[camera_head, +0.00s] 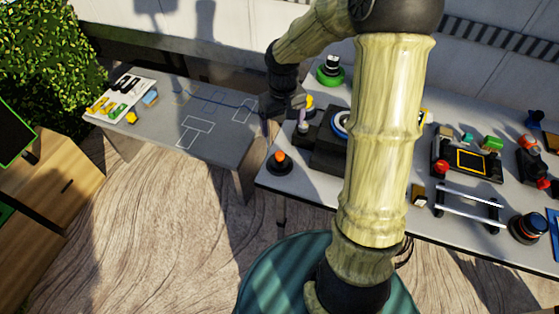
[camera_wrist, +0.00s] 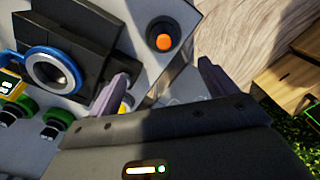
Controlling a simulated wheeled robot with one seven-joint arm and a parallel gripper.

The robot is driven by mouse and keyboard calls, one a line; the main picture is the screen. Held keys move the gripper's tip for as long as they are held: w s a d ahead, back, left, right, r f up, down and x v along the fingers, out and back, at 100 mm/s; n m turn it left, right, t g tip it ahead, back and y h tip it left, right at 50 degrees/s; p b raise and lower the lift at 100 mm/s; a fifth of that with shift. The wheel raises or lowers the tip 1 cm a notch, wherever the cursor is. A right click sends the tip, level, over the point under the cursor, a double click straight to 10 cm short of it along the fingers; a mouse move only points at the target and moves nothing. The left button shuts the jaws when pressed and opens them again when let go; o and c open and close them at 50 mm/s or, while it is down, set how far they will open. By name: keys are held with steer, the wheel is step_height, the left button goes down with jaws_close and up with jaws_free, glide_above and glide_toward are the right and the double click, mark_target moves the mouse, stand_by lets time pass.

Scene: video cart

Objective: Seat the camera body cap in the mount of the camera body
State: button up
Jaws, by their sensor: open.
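The camera body (camera_head: 326,148) is a black block with a blue-ringed round mount, partly hidden behind my arm in the head view. In the wrist view the camera body (camera_wrist: 90,30) is at the upper left, and its blue-ringed mount (camera_wrist: 22,53) looks uncovered. A round black piece with an orange knob (camera_head: 280,162), which may be the body cap, sits near the table's left front corner. It also shows in the wrist view (camera_wrist: 163,42), beyond the gap between my fingers. My gripper (camera_wrist: 164,70) is open and empty, above the table beside the camera body.
A lower grey side table (camera_head: 225,135) with white outlines and small coloured items stands left, across a gap. Green-ringed pieces (camera_wrist: 50,125) lie close to my left finger. A black stand with a yellow-framed screen (camera_head: 472,161), rails (camera_head: 468,205) and a round black piece (camera_head: 528,228) occupy the right.

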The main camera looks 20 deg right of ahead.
mark_target(279, 154)
step_height(279, 154, down, 11)
steer(key=shift+r, duration=0.1)
stand_by(0.3)
steer(key=shift+a+f, duration=0.2)
steer(key=shift+f, duration=1.1)
steer(key=shift+a+f, duration=0.2)
steer(key=shift+f, duration=1.1)
steer(key=c, duration=1.1)
